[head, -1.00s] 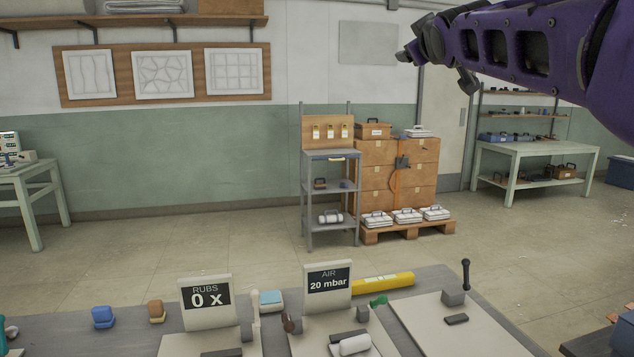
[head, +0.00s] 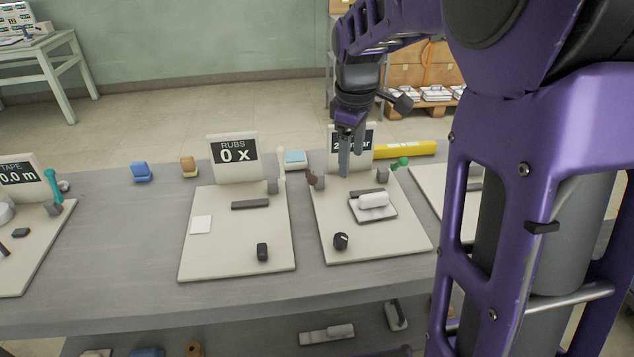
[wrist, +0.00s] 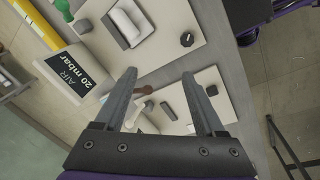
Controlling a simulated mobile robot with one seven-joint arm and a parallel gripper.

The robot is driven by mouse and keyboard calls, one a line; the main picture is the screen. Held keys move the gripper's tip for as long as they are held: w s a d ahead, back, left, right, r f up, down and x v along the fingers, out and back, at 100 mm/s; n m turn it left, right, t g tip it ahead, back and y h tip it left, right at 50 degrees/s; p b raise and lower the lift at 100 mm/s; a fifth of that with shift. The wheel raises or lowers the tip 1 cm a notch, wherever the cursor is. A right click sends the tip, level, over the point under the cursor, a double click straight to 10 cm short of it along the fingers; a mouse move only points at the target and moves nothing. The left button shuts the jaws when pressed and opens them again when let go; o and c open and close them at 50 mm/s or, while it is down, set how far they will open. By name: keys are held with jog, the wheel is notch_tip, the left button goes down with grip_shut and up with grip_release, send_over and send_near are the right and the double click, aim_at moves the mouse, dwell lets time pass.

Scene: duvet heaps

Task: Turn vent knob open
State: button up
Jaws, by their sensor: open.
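A round black knob with a pale mark (head: 341,241) sits near the front left of the AIR board (head: 408,242). I see no label on it. It also shows in the wrist view (wrist: 187,39), beyond my fingertips. My gripper (head: 345,172) points down over the back of the AIR board, in front of its sign, behind the knob and apart from it. In the wrist view my gripper (wrist: 158,75) is open and its two fingers hold nothing. The AIR sign (wrist: 77,83) reads 20 mbar in the wrist view; my gripper partly hides it in the head view.
A white roller-like piece on a plate (head: 373,205) lies right of the knob. A brown-ended handle (head: 314,180) and a green-ended lever (head: 398,163) stand at the board's back. The RUBS board (head: 235,250) is on the left, with a black block (head: 262,252). A yellow bar (head: 405,149) lies behind.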

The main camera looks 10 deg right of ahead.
aim_at(341, 237)
jog(key=shift+n+g+y, duration=0.3)
jog(key=shift+g, duration=0.6)
jog(key=s+f+b, duration=0.1)
jog(key=f, duration=0.5)
jog(key=s+a+f+b, duration=0.1)
jog(key=f, duration=0.6)
jog(key=s+f+b, duration=0.1)
jog(key=f, duration=0.6)
jog(key=shift+a, duration=0.3)
grip_shut()
